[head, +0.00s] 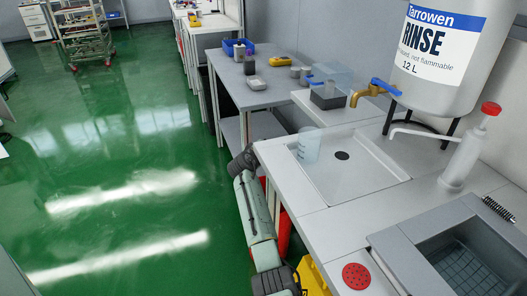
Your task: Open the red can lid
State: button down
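A red body (284,231) shows in the head view below the front edge of the sink bench, mostly hidden behind my arm. It may be the red can; its lid cannot be made out, nor whether it is open or shut. A red round disc with small dark holes (356,276) is on the bench at the bottom, near the front edge. My pale green arm (256,210) runs along the bench front, beside the red body. No gripper fingers can be made out.
A yellow object (312,277) stands low beside the bench. The bench holds a shallow sink (350,178), a clear beaker (309,145), a red-capped pump bottle (468,150) and a grey basin (465,266). The green floor (110,190) to the left is clear.

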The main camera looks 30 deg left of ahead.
jog(key=shift+w+r, duration=0.2)
jog(key=shift+r, duration=0.2)
jog(key=c, duration=1.8)
grip_release()
jog(key=shift+o, duration=0.6)
jog(key=shift+f, duration=0.15)
